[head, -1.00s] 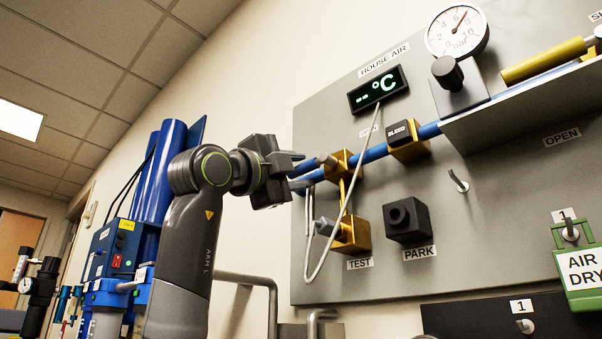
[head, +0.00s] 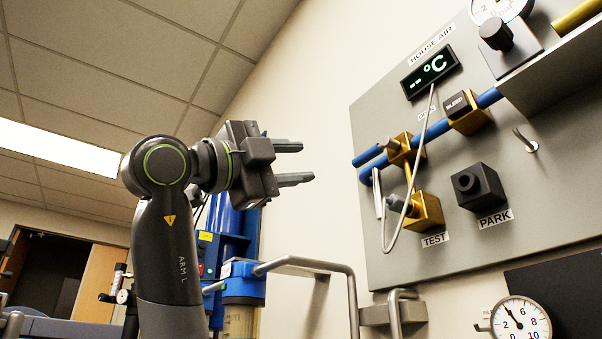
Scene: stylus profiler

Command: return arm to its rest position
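My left gripper (head: 296,163) is at the middle of the head view, at the end of my raised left arm. Its two fingers point right and stand apart, with nothing between them. It is left of the grey HOUSE AIR panel (head: 375,260), with bare wall showing between the fingertips and the panel edge. My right gripper is not in view.
The panel carries blue pipe, brass valve blocks (head: 427,211), a black PARK holder (head: 479,187), a °C display (head: 431,72) and a hanging grey cable. Metal rails (head: 335,268) and a round gauge (head: 521,320) are below. Blue equipment (head: 243,275) stands behind my arm.

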